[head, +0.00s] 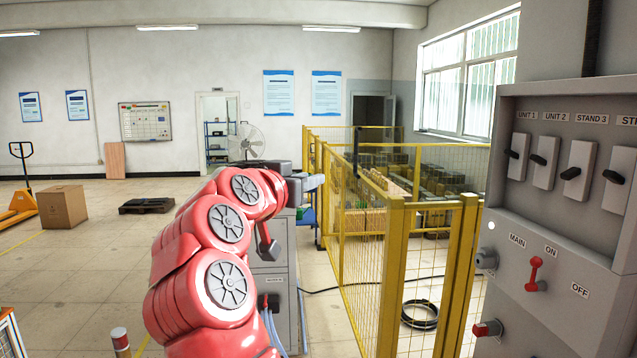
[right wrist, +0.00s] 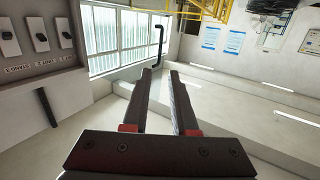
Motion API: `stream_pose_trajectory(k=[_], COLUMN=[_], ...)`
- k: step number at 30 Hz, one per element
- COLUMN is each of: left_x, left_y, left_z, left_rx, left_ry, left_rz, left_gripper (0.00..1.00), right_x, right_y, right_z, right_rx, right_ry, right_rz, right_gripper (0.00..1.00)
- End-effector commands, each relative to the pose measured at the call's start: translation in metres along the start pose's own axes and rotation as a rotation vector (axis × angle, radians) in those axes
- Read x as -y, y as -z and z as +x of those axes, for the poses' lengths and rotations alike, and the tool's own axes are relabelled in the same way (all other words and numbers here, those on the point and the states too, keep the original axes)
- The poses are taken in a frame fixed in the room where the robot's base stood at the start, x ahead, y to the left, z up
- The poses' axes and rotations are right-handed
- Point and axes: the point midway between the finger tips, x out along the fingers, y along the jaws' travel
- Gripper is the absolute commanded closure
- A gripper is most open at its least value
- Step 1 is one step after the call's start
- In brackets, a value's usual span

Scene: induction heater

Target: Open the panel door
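A grey electrical panel (head: 560,235) stands at the right of the head view, with black-handled switches, a red lever (head: 536,275) and a red-tipped knob (head: 487,329). A lower grey cabinet (head: 285,285) stands mid-view, partly hidden behind my red right arm. I cannot tell which part is the panel door. My right gripper (head: 312,182) is raised above the cabinet, left of the panel and apart from it. In the right wrist view its two fingers (right wrist: 161,72) are apart with nothing between them. My left gripper is not in view.
Yellow mesh fencing (head: 395,235) stands between the cabinet and the panel. A black cable coil (head: 419,314) lies on the floor behind it. A cardboard box (head: 63,206) and a dark pallet (head: 147,205) are at the left. Floor between them and my arm is clear.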

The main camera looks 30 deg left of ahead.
Motion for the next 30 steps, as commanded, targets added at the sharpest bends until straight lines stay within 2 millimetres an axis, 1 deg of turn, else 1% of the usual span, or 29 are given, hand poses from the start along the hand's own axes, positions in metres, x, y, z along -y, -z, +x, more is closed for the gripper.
stream_pose_trajectory(k=[10,14,22,26,29,30], left_x=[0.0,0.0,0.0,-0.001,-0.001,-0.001], left_y=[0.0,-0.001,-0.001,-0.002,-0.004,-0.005], left_z=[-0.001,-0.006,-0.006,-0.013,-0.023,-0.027], left_rx=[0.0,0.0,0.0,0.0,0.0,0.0], left_ry=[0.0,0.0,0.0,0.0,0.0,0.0], left_rz=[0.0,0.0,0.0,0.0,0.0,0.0], left_gripper=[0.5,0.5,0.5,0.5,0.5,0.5], right_x=[0.0,-0.001,0.0,0.001,0.001,0.001], right_y=[0.0,0.0,0.0,-0.002,-0.004,-0.004], right_z=[-0.002,-0.002,-0.004,-0.015,-0.029,-0.036], right_rx=[0.0,-0.002,-0.001,-0.003,-0.004,-0.004], right_ry=[-0.003,-0.004,-0.003,-0.001,-0.001,-0.001], right_rz=[0.001,0.002,0.002,0.002,0.001,0.001], right_gripper=[0.74,0.74,0.74,0.74,0.74,0.74])
